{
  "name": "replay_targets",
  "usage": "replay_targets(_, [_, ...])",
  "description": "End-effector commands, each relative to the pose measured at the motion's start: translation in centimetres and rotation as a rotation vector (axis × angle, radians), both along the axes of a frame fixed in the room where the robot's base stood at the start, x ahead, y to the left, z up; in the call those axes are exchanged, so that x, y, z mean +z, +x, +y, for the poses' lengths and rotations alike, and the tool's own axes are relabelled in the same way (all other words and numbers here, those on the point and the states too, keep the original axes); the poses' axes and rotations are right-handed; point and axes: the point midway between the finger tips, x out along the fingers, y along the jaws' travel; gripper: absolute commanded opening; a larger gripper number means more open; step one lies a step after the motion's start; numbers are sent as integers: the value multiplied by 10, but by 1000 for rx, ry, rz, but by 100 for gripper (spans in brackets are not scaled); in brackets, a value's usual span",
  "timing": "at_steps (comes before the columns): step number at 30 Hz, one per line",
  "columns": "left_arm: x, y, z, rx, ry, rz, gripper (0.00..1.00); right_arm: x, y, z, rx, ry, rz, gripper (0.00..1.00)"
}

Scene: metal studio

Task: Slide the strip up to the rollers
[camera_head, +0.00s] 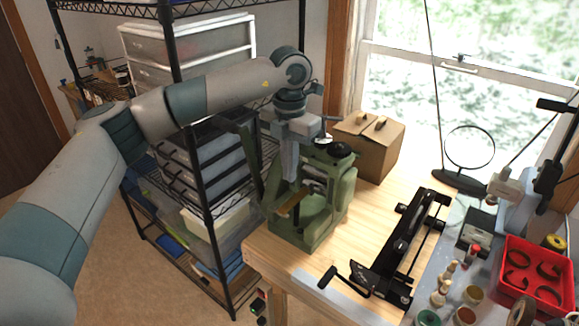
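A green rolling mill (312,222) stands upright near the left end of the wooden bench, with its rollers largely hidden by its frame and my arm. A small brass-coloured strip (291,206) lies slanted at the mill's near left side. My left gripper (288,182) points down from above at the mill's left side, just above the strip. Its fingertips are small and overlap the mill, so I cannot tell whether they are open or touch the strip. I also cannot tell whether the strip touches the rollers. My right gripper is out of view.
A cardboard box (369,146) stands behind the mill. A long black tool (400,245) lies to its right. A red tray (540,275) and several small jars crowd the right side. A wire shelf (205,190) stands left, beside my arm. Bare wood (340,255) shows between mill and black tool.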

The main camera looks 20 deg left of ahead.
Motion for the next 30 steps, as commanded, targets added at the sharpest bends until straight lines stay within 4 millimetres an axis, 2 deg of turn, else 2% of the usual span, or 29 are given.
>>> replay_targets(9, [-44,-1,0,0,1,2,0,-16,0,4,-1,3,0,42])
replay_targets(15, [-64,0,0,0,-1,0,0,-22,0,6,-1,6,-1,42])
replay_targets(30, [-69,0,0,0,-1,0,0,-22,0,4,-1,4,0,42])
